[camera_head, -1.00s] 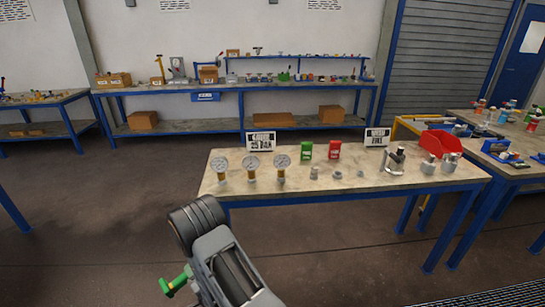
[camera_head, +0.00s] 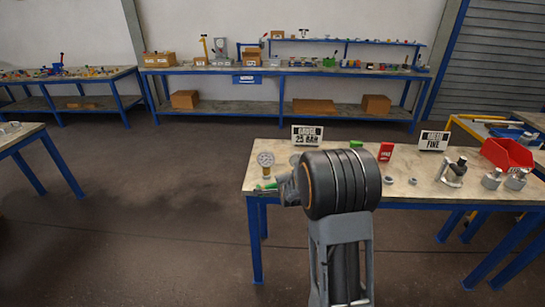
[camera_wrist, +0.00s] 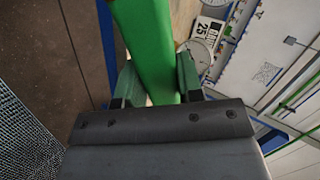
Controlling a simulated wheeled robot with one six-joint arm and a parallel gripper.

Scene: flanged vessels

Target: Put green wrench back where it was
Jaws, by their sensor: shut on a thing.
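The green wrench (camera_wrist: 148,42) fills the upper middle of the wrist view, its far end out of frame. My gripper (camera_wrist: 156,82) is shut on it, one finger on each side. In the head view my own arm hides most of the gripper; a small green bit of the wrench (camera_head: 264,187) shows left of the arm, at the near left corner of the table (camera_head: 420,190) with the gauges. I cannot tell if the wrench touches the table.
A gauge (camera_head: 265,160) stands on that table beside the "25 bar" sign (camera_head: 307,135). A red block (camera_head: 386,152), metal fittings (camera_head: 452,172) and a red bin (camera_head: 507,152) stand to the right. A long blue-framed bench (camera_head: 290,72) runs along the wall. Floor at left is clear.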

